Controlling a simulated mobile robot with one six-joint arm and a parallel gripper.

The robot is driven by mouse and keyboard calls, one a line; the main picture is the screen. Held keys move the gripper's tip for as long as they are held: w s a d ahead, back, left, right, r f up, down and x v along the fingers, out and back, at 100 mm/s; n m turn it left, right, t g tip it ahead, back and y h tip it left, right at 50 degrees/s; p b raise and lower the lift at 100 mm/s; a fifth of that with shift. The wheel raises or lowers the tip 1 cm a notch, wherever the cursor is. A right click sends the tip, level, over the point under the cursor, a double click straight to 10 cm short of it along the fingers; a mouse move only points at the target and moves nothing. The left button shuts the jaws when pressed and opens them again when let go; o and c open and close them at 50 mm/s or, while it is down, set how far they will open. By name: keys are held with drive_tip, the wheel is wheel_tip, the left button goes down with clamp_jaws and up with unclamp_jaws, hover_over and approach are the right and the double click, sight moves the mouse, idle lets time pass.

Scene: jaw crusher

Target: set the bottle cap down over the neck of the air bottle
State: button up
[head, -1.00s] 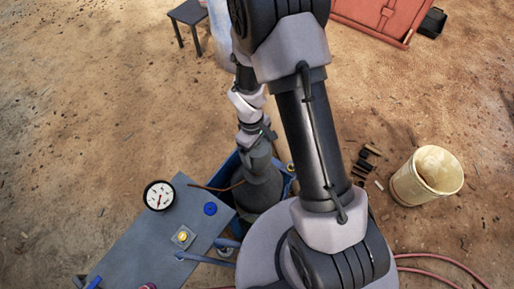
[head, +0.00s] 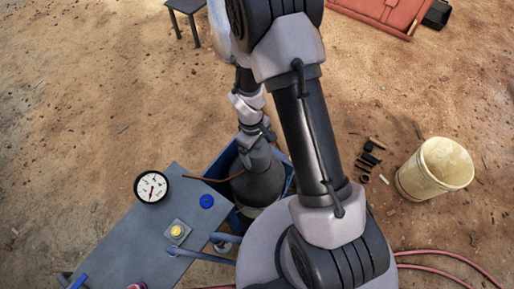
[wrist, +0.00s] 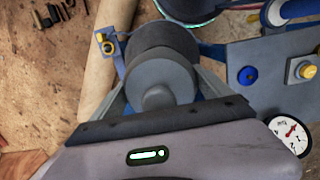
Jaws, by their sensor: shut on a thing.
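My gripper (wrist: 160,82) is shut on the grey bottle cap (wrist: 158,72), a stepped round piece between its two fingers in the wrist view. The dark grey air bottle (wrist: 162,40) shows directly beyond the cap, in line with it. In the head view the dark tapered form of the bottle and cap (head: 260,182) stands upright in the blue stand (head: 222,162), below my wrist. The neck is hidden by the cap and fingers, so I cannot tell whether the cap touches it.
A grey panel table (head: 150,245) with a white gauge (head: 152,187), blue knob (head: 207,201) and yellow button (head: 177,231) stands close on the left. Short dark pieces (head: 369,158) and a cream bucket (head: 435,168) are on the right. Open dirt lies beyond.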

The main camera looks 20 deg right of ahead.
drive_tip(key=shift+f, duration=0.15)
drive_tip(key=o, duration=1.5)
drive_tip(key=r+p, duration=0.2)
drive_tip(key=r, duration=0.3)
drive_tip(key=w+r+p, duration=0.1)
drive_tip(key=r+p, duration=0.1)
drive_tip(key=r, duration=0.4)
drive_tip(key=a+r+p, duration=0.1)
drive_tip(key=r+p, duration=0.2)
drive_tip(key=r, duration=0.3)
drive_tip(key=shift+w+a+r, duration=0.1)
drive_tip(key=shift+w+r, duration=0.05)
drive_tip(key=shift+w, duration=0.2)
drive_tip(key=s+r+m+t+y+b, duration=0.1)
drive_tip(key=s+r+m+t+b, duration=0.25)
drive_tip(key=r, duration=1.05)
drive_tip(key=s+a+r+m+t, duration=0.1)
drive_tip(key=s+r+m, duration=0.1)
drive_tip(key=s, duration=0.1)
drive_tip(key=s+r+m+t+y, duration=0.1)
drive_tip(key=s+r+m, duration=0.2)
drive_tip(key=s, duration=0.1)
drive_tip(key=s+a+r+m+t, duration=0.1)
drive_tip(key=s+r+m, duration=0.1)
drive_tip(key=s+m, duration=0.1)
drive_tip(key=shift+s+a+r+t+y, duration=0.3)
drive_tip(key=shift+s+a+y, duration=0.1)
drive_tip(key=shift+s, duration=0.1)
